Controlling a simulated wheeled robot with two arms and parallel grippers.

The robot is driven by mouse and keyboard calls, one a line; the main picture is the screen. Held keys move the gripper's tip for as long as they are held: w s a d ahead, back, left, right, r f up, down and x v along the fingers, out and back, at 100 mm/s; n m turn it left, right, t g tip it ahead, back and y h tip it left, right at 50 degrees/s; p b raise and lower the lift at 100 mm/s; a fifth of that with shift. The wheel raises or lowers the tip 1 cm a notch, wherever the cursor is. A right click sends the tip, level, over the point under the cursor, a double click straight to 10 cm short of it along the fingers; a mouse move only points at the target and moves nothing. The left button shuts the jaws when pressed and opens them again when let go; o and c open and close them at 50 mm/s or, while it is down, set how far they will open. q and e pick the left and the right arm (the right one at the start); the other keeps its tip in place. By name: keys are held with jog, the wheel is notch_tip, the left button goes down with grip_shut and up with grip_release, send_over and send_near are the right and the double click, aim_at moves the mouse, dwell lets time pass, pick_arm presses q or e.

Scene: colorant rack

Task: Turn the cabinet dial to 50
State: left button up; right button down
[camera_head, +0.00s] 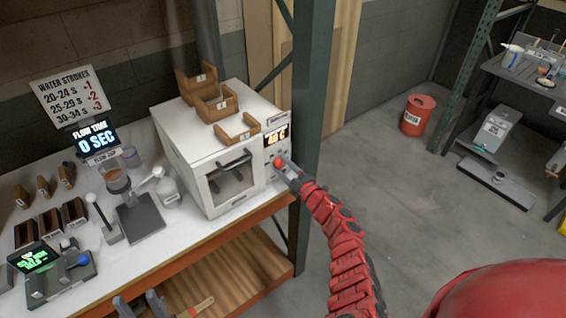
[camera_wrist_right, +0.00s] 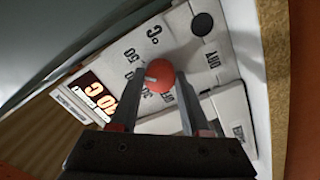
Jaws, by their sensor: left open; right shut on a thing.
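The white cabinet (camera_head: 187,148) stands on the table, with a handled, windowed door on its front. Its lit display (camera_head: 276,138) appears to read about 40 °C; the display (camera_wrist_right: 99,97) also shows at the left in the right wrist view. The red dial (camera_wrist_right: 159,76) sits on a white panel with printed numbers and a °C mark. My right gripper (camera_wrist_right: 155,84) is shut on the dial, one finger on each side. In the head view the right gripper (camera_head: 285,168) reaches the cabinet's control panel. My left gripper (camera_head: 139,300) is open and empty at the bottom edge.
Several wooden boxes (camera_head: 238,127) sit on the cabinet top. A scale (camera_head: 60,277), a flow cup (camera_head: 117,181) and a sign (camera_head: 70,97) stand to the left. A green post (camera_head: 309,120) rises close behind the cabinet's right side.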

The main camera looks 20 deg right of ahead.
jog(key=shift+m+p, duration=0.9)
jog(key=shift+m, duration=0.6)
jog(key=shift+c, duration=1.8)
grip_release()
jog(key=shift+v, duration=0.95)
jog(key=b+v, duration=0.4)
jog(key=v, duration=1.1)
jog(key=shift+s, duration=0.25)
